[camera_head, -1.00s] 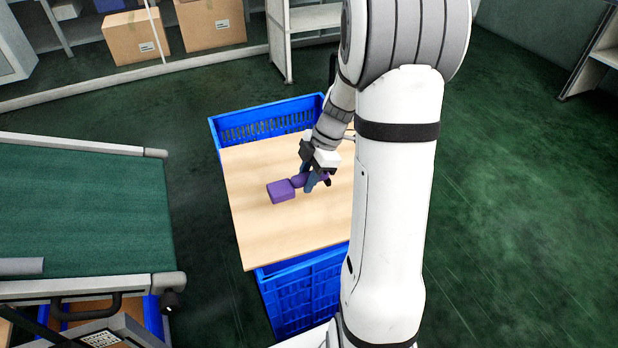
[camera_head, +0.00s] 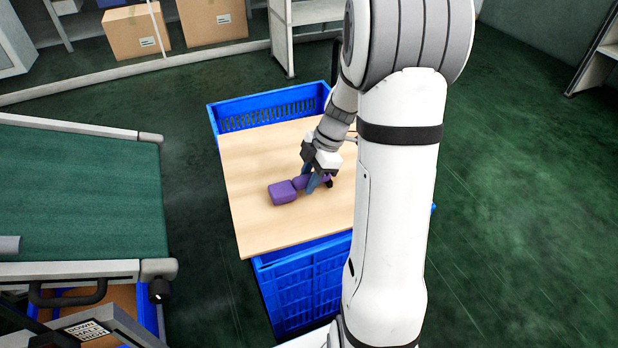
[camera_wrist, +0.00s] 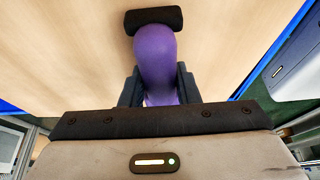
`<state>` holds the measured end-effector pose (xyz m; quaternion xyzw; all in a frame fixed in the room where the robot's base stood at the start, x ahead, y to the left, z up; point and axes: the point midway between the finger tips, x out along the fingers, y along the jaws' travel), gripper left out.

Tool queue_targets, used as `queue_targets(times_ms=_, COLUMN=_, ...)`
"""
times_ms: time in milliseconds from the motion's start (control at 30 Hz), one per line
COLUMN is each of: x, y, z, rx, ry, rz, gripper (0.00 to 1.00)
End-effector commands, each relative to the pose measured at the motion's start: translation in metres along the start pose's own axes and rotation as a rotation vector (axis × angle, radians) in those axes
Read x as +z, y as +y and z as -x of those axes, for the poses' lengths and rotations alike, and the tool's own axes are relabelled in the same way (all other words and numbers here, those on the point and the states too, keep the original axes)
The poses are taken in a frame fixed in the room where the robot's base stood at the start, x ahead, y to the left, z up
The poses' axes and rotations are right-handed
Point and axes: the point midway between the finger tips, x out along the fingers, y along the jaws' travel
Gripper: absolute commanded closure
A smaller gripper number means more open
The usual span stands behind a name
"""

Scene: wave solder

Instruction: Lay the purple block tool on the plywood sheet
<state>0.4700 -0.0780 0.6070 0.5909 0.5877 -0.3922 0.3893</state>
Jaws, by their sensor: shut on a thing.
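The purple block tool (camera_head: 283,192) has a thick block at its left end and a narrower handle running right. My gripper (camera_head: 317,184) is shut on the handle, above the plywood sheet (camera_head: 250,158). In the wrist view the purple handle (camera_wrist: 157,60) lies between the two dark fingers (camera_wrist: 158,88), with a black end piece beyond it. The tool is very low over the sheet or touching it; I cannot tell which. The sheet lies across a blue crate. My arm hides the sheet's right part.
The blue crate (camera_head: 300,290) shows below the sheet's front and back edges. A green conveyor (camera_head: 80,190) stands at the left, with floor between it and the crate. Cardboard boxes (camera_head: 213,18) and shelving are at the back. Bare sheet lies left of the tool.

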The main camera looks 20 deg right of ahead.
Motion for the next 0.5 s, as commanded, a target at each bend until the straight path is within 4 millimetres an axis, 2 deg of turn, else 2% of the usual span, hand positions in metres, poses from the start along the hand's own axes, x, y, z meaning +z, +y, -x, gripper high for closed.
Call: queue_targets(times_ms=500, x=0.0027, y=0.0, z=-0.0063, rx=0.0, ry=0.0, rz=0.0, gripper=1.0)
